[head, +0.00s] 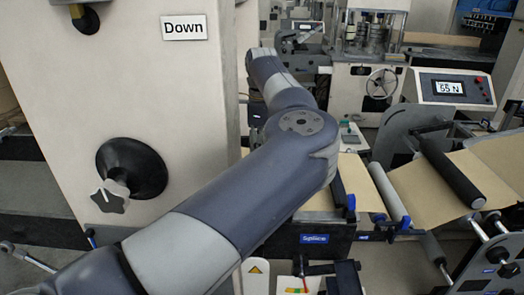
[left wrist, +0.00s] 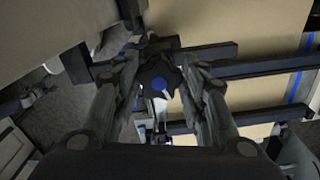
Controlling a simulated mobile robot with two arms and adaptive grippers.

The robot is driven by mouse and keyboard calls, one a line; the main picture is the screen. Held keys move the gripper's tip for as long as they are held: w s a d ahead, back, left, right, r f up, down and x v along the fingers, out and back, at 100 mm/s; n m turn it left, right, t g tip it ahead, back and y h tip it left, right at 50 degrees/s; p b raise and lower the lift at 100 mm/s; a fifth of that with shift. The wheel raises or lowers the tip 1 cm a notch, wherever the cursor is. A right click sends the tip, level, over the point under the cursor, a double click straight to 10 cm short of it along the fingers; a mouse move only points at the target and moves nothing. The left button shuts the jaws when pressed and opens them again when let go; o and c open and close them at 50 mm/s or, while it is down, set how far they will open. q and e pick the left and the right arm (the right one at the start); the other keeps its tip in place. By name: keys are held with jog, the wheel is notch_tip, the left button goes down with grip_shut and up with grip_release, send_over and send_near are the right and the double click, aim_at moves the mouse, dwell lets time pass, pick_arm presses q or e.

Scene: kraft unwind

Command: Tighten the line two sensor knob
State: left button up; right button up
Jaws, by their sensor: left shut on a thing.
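In the left wrist view a dark lobed knob (left wrist: 159,84) with a blue centre cap and a small white mark sits between the fingers of my left gripper (left wrist: 160,76). The fingers are shut on it from both sides. Dark bars and brown paper lie behind it. No label on this knob is readable. In the head view my left arm crosses from the lower left to the upper centre and hides the area behind it; the gripper itself is not visible there. My right gripper is in neither view.
A pale cabinet (head: 215,90) at left bears a "Down" sign (head: 183,27) and a grey star knob (head: 110,195) on a black disc. Brown paper webs (head: 435,185) run over rollers at right. A display (head: 449,87) reads "55 N". A blue "Splice" label (head: 314,239) is below my arm.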

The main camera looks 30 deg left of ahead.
pick_arm(q)
jog(key=shift+f+m+b, duration=0.1)
jog(key=shift+m+b, duration=0.45)
jog(key=shift+m, duration=0.15)
jog(key=m, duration=0.1)
jog(key=m+b, duration=0.1)
jog(key=m, duration=0.1)
jog(key=m+b, duration=0.1)
jog(key=shift+w, duration=0.25)
jog(key=m+b, duration=0.1)
jog(key=m, duration=0.4)
jog(key=shift+w+a+b, duration=0.1)
jog(key=shift+w+b, duration=0.05)
jog(key=shift+b, duration=0.2)
jog(key=m+b, duration=0.2)
jog(key=m, duration=0.4)
jog(key=shift+w, duration=0.15)
jog(key=m, duration=0.1)
jog(key=m+b, duration=0.1)
jog(key=m, duration=0.1)
jog(key=shift+d+r+m, duration=0.2)
jog(key=shift+m, duration=0.1)
jog(key=shift+m+b, duration=0.4)
jog(key=shift+m, duration=0.7)
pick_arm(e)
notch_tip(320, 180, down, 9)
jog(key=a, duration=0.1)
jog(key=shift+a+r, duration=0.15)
